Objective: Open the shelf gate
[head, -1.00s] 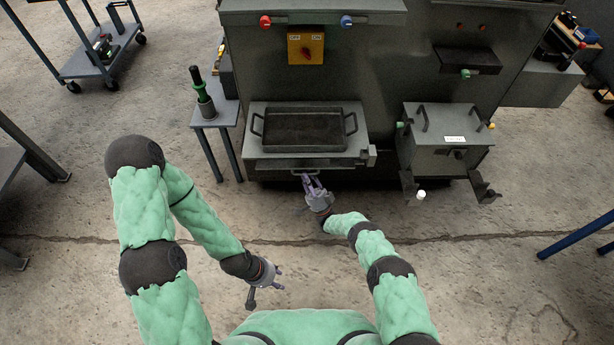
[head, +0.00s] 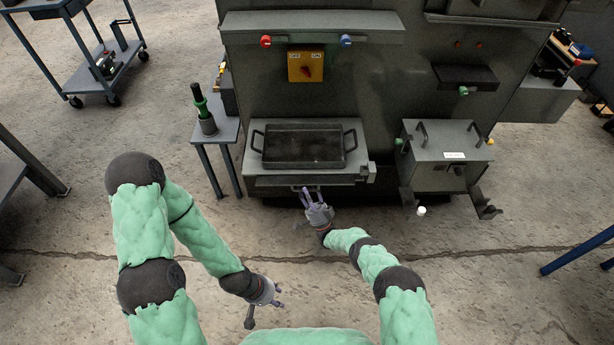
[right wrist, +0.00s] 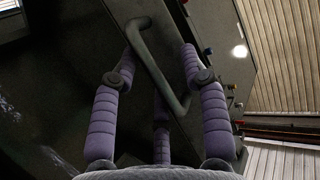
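The grey shelf front (head: 270,179) shows in the head view below a dark tray, with a thin bar handle (head: 296,188) along its lower edge. My right gripper (head: 308,193) is at this handle, its fingers pointing toward the cabinet. In the right wrist view the handle (right wrist: 155,65) runs diagonally between the spread purple fingers (right wrist: 160,85). The fingers look open; whether any of them touches the bar I cannot tell. My left gripper (head: 276,292) hangs low over the floor, away from the shelf, its fingers apart and empty.
The dark tray (head: 302,146) with two side handles sits on the shelf. A grey box (head: 440,165) stands to the right.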

